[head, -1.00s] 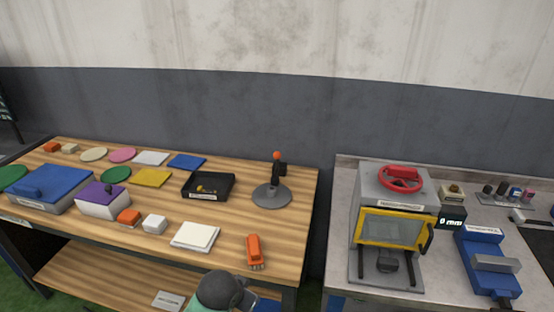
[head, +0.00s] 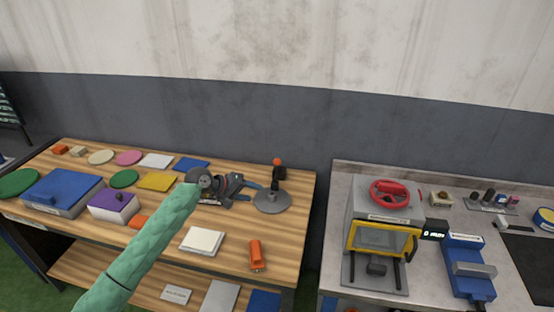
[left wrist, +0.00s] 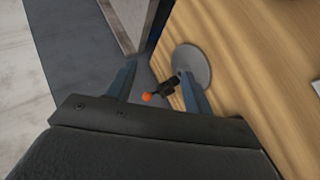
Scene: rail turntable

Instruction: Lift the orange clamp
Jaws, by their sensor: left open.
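A grey round base (head: 271,201) with a black upright fitting topped by an orange ball (head: 277,161) stands at the table's back right. A separate orange piece (head: 255,254) lies near the front edge; I cannot tell for sure which is the orange clamp. My left gripper (head: 247,184) is open and empty, just left of the round base. Contact cannot be seen. My right gripper is not in view.
The wooden table (head: 225,264) holds a blue box (head: 62,192), a purple-topped box (head: 113,207), coloured discs and squares, and a white block (head: 201,241). My left arm hides the black tray. A grey bench with a press (head: 379,240) stands at the right, across a gap.

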